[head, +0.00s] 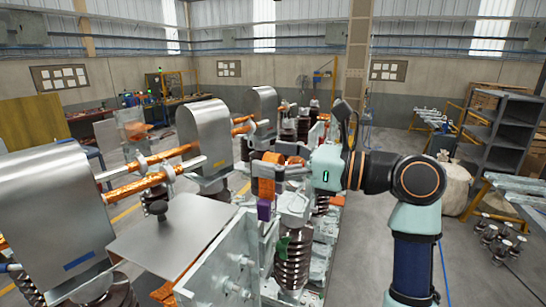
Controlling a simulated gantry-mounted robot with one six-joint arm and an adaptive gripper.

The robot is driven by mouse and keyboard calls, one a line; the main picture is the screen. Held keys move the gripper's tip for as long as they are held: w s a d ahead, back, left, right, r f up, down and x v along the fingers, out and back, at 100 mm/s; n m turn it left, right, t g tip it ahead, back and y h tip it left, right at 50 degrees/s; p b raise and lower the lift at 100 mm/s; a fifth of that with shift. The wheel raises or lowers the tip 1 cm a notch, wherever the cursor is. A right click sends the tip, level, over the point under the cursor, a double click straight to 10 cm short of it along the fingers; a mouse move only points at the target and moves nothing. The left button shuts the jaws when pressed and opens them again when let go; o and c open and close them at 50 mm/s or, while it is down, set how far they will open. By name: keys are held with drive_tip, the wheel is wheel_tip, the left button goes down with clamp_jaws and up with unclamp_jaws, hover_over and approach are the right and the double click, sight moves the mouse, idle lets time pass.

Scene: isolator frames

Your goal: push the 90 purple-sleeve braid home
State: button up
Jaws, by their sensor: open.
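A copper-orange braid (265,187) hangs near the centre of the head view. A small purple sleeve (264,210) shows directly below it, above the pale metal frame. My gripper (286,173) reaches in from the right at about the height of the braid's upper part. It is open; its fingers are small here and partly lost against the metal parts behind. I cannot tell whether a finger touches the braid. The braid's lower end and its seat are hidden.
Grey rounded housings (205,138) with copper-coloured bars (150,182) stand to the left. A flat metal plate (172,235) lies at front left. A brown ribbed insulator (293,265) stands below my gripper.

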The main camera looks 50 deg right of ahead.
drive_tip(key=v, duration=1.2)
idle(0.5)
